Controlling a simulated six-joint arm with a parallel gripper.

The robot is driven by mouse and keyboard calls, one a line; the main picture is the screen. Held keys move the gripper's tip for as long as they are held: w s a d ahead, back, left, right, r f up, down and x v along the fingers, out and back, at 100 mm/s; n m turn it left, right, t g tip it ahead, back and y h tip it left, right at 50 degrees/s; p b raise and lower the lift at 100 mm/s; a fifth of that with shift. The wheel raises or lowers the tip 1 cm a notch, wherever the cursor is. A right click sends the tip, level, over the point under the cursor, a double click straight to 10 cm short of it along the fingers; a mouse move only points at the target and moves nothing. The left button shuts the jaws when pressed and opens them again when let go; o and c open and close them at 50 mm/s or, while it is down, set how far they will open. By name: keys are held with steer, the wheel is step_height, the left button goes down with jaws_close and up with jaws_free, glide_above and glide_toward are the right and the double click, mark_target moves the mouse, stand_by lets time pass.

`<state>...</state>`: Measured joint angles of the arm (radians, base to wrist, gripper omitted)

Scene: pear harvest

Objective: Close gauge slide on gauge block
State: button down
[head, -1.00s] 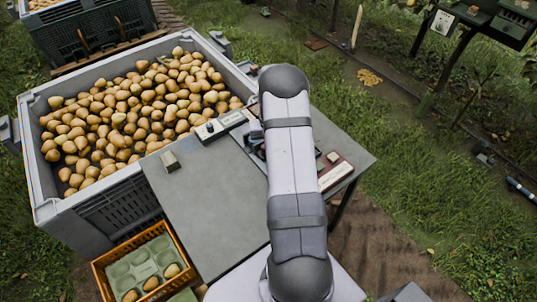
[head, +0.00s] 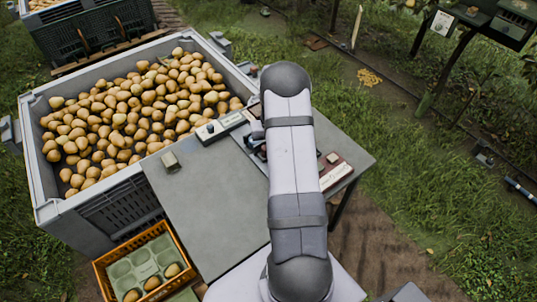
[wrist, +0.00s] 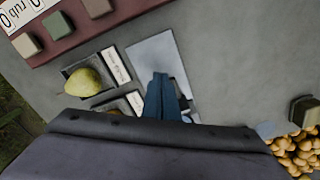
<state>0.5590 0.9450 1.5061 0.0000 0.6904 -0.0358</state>
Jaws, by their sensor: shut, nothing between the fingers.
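My gripper (wrist: 160,95) shows in the wrist view as narrow blue-grey fingers, shut and empty. It is over the lower part of a flat light-grey plate (wrist: 152,52) on the table; I cannot tell if it touches. In the head view my arm hides the gripper. A small olive-grey block (head: 171,161) stands at the table's left side. A white device with a dark knob (head: 219,126) lies at the table's back edge, by the bin. I cannot tell for certain which item is the gauge block, and no slide shows clearly.
A yellow-green pear (wrist: 83,81) sits in a dark square holder beside a white label strip (wrist: 116,66). A red-brown board (wrist: 75,28) carries several coloured blocks. A grey bin (head: 110,190) of pears adjoins the table (head: 215,215), whose front left is clear. An orange crate (head: 103,277) stands below.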

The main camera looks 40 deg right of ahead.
step_height(320, 180, up, 7)
steer(key=p, duration=0.4)
steer(key=shift+p, duration=0.35)
stand_by(0.4)
steer(key=s+a+f+g+y, duration=0.1)
steer(key=s+a+g, duration=0.1)
steer(key=s+a, duration=0.45)
steer(key=s+a+g+y, duration=0.1)
steer(key=s+a, duration=0.3)
steer(key=s, duration=0.5)
steer(key=s+a+r+n+h, duration=0.1)
steer(key=s+a+r+n, duration=0.2)
steer(key=s+a+r, duration=0.55)
steer(key=w+a+r+n+t+h, duration=0.1)
steer(key=w+a+r+n+t, duration=0.2)
steer(key=w+a+r, duration=0.2)
steer(key=shift+a+r, duration=0.75)
steer(key=shift+w+r, duration=0.1)
